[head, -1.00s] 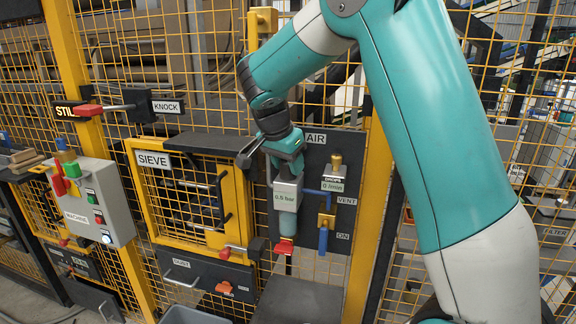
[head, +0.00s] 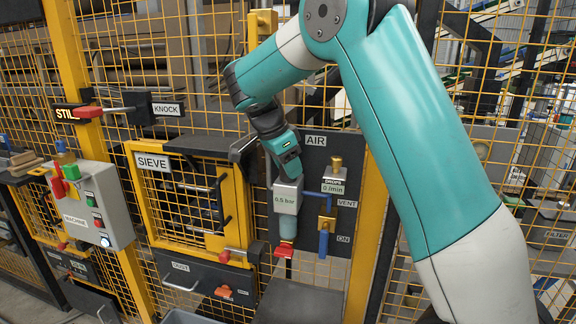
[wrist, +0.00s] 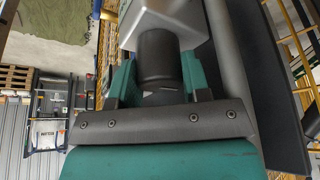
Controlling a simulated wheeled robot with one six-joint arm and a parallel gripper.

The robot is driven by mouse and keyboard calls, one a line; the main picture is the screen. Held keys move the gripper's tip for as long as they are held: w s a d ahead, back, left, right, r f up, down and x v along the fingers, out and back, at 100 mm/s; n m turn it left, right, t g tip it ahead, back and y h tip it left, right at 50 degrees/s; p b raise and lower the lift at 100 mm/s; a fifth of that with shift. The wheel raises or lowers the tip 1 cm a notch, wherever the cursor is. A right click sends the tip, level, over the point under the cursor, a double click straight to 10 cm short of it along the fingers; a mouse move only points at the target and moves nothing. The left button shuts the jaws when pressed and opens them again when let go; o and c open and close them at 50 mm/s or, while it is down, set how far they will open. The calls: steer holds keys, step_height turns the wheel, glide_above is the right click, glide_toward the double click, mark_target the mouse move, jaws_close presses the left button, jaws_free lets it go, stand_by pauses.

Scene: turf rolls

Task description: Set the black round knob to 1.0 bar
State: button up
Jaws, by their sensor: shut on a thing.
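The black round knob (wrist: 158,58) shows in the wrist view, between the two green fingers of my gripper (wrist: 160,85). It sits against a grey regulator body. In the head view my gripper (head: 289,172) is at the top of the grey regulator (head: 286,197) on the AIR panel and hides the knob. My gripper is shut on the knob. The regulator's display reads 0.5 bar. Below it hangs a teal bowl (head: 287,231) with a red part under it.
A brass lubricator (head: 334,178) reading 0 /min and a blue valve handle (head: 323,244) stand close on the right. The SIEVE door (head: 190,195) is on the left. A yellow post (head: 370,220) stands right of the panel.

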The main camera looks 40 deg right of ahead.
steer(key=shift+r, duration=0.1)
steer(key=o, duration=0.7)
steer(key=shift+c, duration=0.2)
